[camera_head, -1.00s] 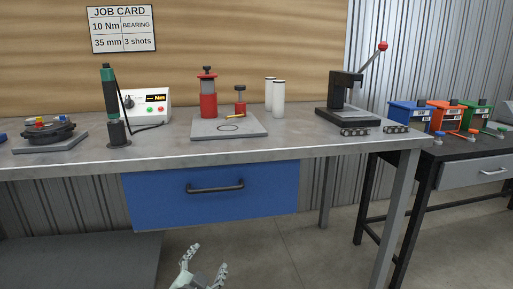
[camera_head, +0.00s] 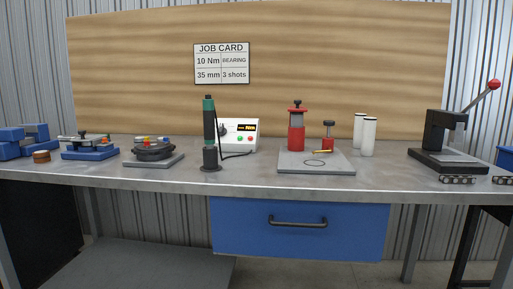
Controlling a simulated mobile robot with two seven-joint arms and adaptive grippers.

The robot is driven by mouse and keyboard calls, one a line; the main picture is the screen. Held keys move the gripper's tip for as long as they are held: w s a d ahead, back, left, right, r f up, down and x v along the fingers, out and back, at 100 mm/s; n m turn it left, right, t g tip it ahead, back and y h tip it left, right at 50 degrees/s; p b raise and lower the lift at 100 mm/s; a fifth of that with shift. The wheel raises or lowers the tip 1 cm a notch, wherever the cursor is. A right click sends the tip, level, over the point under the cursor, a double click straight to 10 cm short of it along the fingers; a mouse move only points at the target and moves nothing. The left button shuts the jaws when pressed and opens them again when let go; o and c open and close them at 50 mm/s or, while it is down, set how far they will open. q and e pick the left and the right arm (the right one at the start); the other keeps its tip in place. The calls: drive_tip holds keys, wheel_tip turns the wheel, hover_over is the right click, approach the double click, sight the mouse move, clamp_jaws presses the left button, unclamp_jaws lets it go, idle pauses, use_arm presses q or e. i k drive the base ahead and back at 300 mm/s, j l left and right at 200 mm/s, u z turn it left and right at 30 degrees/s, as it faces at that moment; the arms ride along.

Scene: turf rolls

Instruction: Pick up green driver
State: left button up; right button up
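Neither of my grippers shows in the current head view.
On the grey workbench (camera_head: 240,182), a fixture with a round dark part (camera_head: 153,150) lies left of the driver. A grey plate (camera_head: 316,168) with red tools lies to its right. A lever press (camera_head: 450,140) stands far right. Blue fixtures (camera_head: 90,148) are at left.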

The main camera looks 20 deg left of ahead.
sight(207, 104)
drive_tip(key=u, duration=1.6)
drive_tip(key=i+l+u, duration=0.1)
drive_tip(key=i, duration=0.35)
drive_tip(key=i+l+u, duration=0.1)
drive_tip(key=i, duration=0.3)
drive_tip(key=i+l, duration=0.25)
drive_tip(key=i, duration=0.2)
drive_tip(key=z, duration=1.2)
drive_tip(key=k+l, duration=0.25)
drive_tip(key=l, duration=0.15)
drive_tip(key=k+l, duration=0.3)
drive_tip(key=l+z, duration=0.05)
drive_tip(key=l, duration=0.05)
